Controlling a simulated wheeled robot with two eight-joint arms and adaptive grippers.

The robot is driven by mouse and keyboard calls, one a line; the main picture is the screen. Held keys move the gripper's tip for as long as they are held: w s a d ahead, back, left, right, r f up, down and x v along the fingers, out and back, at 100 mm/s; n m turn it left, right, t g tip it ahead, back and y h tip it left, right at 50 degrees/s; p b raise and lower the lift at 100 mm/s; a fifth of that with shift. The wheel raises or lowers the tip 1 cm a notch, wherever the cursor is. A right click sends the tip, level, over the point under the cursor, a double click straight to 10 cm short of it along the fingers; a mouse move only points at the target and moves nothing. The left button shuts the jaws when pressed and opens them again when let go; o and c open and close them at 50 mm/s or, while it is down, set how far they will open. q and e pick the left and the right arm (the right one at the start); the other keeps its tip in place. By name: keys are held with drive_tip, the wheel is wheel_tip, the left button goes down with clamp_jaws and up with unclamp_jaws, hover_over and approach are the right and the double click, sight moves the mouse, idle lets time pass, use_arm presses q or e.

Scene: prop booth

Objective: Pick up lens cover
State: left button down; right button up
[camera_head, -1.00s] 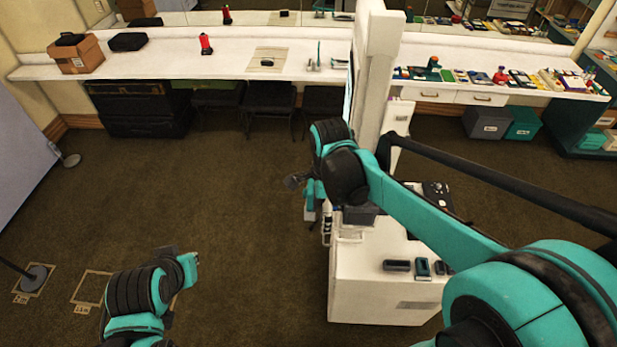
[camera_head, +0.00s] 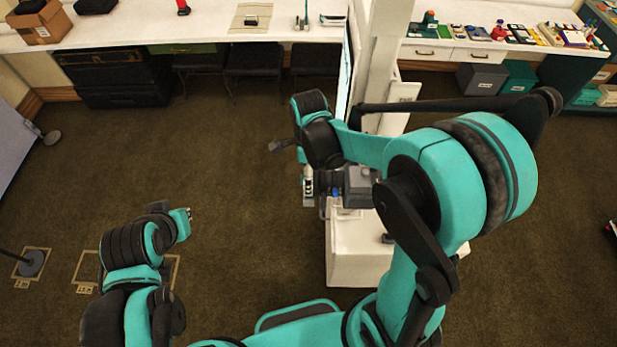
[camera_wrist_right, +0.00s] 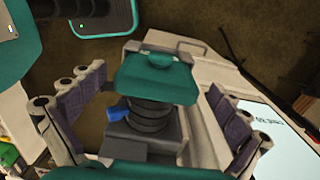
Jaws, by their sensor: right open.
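In the right wrist view a teal cover-like piece (camera_wrist_right: 157,78) with a rounded tab sits over a black ribbed lens barrel (camera_wrist_right: 150,115); I take it for the lens cover. The barrel joins a grey body with a blue knob (camera_wrist_right: 119,109). My right gripper (camera_wrist_right: 153,85) is open, its purple-padded fingers on either side of the cover and apart from it. In the head view the grey body (camera_head: 358,188) is above the white cart (camera_head: 345,268), and the cover is not clear there. My left arm's end (camera_head: 183,222) is at lower left; its jaws are not clear.
A white counter (camera_head: 130,38) runs along the back with a cardboard box (camera_head: 40,24). A white column (camera_head: 385,65) rises behind the cart. Grey and teal bins (camera_head: 481,78) stand under the right counter. Open carpet (camera_head: 240,240) lies left of the cart.

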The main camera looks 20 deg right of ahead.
drive_tip(key=shift+f, duration=0.55)
drive_tip(key=shift+s+f, duration=0.1)
drive_tip(key=shift+s, duration=0.05)
drive_tip(key=c, duration=1.3)
drive_tip(key=shift+o, duration=0.2)
